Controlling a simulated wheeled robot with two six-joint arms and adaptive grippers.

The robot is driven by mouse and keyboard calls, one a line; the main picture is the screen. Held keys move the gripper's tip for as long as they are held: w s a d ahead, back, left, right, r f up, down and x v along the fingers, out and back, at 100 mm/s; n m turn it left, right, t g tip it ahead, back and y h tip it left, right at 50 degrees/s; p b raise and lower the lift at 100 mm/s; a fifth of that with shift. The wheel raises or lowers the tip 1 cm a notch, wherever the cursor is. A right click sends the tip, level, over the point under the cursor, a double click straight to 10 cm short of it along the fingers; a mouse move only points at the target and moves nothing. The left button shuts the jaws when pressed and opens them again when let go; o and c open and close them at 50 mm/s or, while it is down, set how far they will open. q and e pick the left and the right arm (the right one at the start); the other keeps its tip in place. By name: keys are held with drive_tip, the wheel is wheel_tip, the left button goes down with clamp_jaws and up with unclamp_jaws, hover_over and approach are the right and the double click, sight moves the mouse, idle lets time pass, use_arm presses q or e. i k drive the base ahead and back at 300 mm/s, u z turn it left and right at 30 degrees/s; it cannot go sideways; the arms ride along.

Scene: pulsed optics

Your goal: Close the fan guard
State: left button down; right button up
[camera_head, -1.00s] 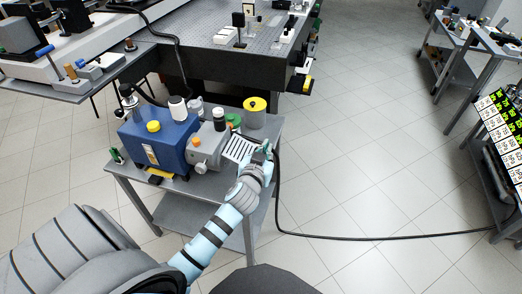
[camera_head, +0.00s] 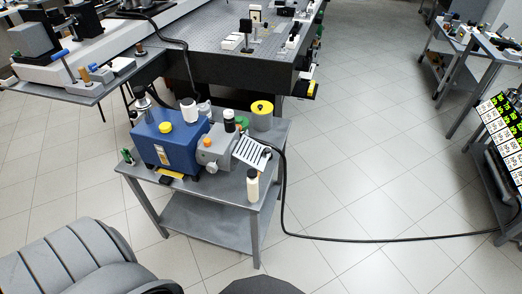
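The fan guard (camera_head: 251,151) is a pale panel with dark slots at the right end of the grey motor housing (camera_head: 215,148). Its slotted face shows from above and slopes. I cannot tell whether its edge meets the housing. The housing joins a blue pump body (camera_head: 168,146) with a yellow cap, on a grey cart. Neither of my grippers is in view.
A white bottle with a dark cap (camera_head: 252,187) stands on the cart's (camera_head: 225,201) front right. A black cable (camera_head: 284,205) runs from the cart's right side across the floor.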

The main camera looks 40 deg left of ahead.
sight(253, 154)
drive_tip(key=k, duration=0.35)
drive_tip(key=u, duration=1.25)
drive_tip(key=i, duration=1.2)
drive_tip(key=z, duration=1.15)
